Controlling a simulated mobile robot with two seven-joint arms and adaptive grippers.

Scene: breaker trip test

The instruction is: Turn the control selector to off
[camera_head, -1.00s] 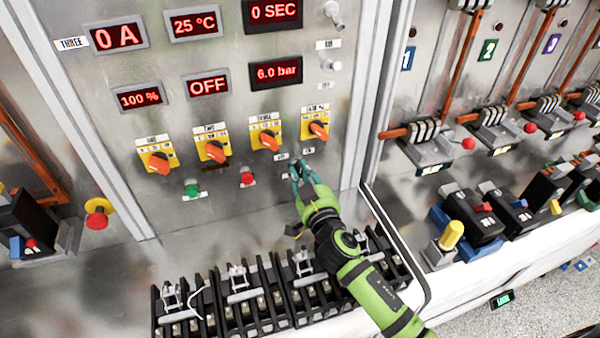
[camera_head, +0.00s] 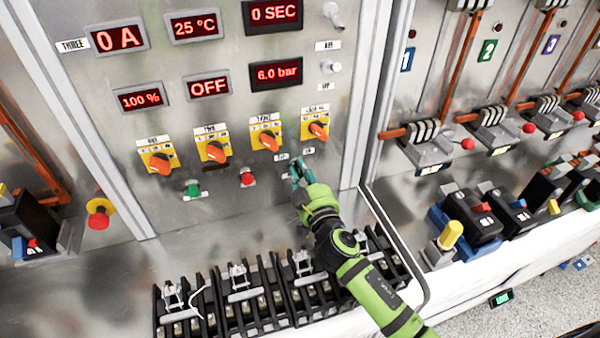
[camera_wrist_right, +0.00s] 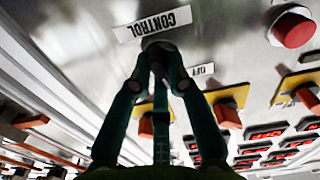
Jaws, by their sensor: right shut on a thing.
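My right gripper (camera_head: 302,174) is at the lower right of the grey panel, below the orange rotary switches. In the right wrist view its teal fingers (camera_wrist_right: 157,75) are closed together on the dark control selector (camera_wrist_right: 158,45), just beside the "CONTROL" label (camera_wrist_right: 152,23). The fingers hide most of the selector, so its angle cannot be told. A small "OFF" label (camera_wrist_right: 204,69) is near the selector. In the head view the selector is hidden behind the fingers, with small labels (camera_head: 308,151) just above. My left gripper is not in view.
A red button (camera_head: 247,177) and a green button (camera_head: 193,188) are left of the gripper. Yellow-plated orange switches (camera_head: 268,138) are above. Black terminal blocks (camera_head: 240,290) stand below on the bench. A panel edge (camera_head: 368,110) rises at the right.

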